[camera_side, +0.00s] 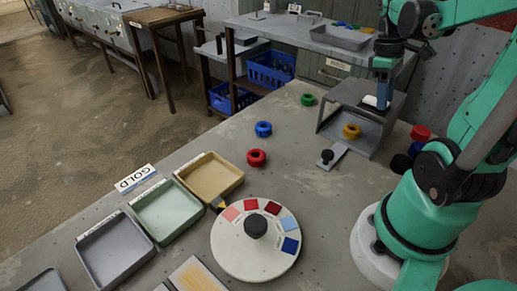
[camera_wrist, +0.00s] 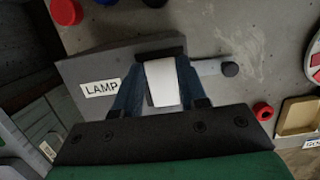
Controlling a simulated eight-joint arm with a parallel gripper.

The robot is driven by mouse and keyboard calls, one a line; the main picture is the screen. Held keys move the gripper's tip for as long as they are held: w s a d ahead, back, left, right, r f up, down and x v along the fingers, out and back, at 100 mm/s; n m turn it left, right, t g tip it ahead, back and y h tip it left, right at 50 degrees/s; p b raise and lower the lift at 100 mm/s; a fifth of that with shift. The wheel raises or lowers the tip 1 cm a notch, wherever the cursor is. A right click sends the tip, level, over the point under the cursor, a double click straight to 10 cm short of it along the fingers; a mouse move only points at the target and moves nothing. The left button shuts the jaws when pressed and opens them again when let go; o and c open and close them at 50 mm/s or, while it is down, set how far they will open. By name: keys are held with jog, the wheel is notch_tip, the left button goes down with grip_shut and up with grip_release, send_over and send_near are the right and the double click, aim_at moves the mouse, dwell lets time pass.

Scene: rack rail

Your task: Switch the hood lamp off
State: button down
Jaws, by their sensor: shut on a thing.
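The grey hood (camera_side: 352,92) stands at the right of the bench in the side view. Its top fills the middle of the wrist view (camera_wrist: 85,68), with a white LAMP label (camera_wrist: 100,88) on it. A white lamp switch piece (camera_wrist: 162,84) sits beside the label on a dark mount. My gripper (camera_side: 381,98) is down at the hood's top. In the wrist view its blue fingers (camera_wrist: 160,88) stand on both sides of the white piece and are shut on it. Which way the switch is set I cannot tell.
A yellow ring (camera_side: 351,131) lies under the hood. A black-knobbed slide (camera_side: 327,157) is in front of it. Red (camera_side: 257,157), blue (camera_side: 263,128) and green (camera_side: 307,99) rings lie left. A round colour dial (camera_side: 233,252) and several trays (camera_side: 168,212) are in the foreground.

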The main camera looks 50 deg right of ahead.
aim_at(371, 99)
jog(key=shift+w+r+g, duration=0.1)
jog(key=shift+w+g, duration=0.1)
jog(key=shift+g, duration=0.6)
jog(key=shift+c, duration=2.4)
grip_release()
jog(key=shift+v, duration=2.85)
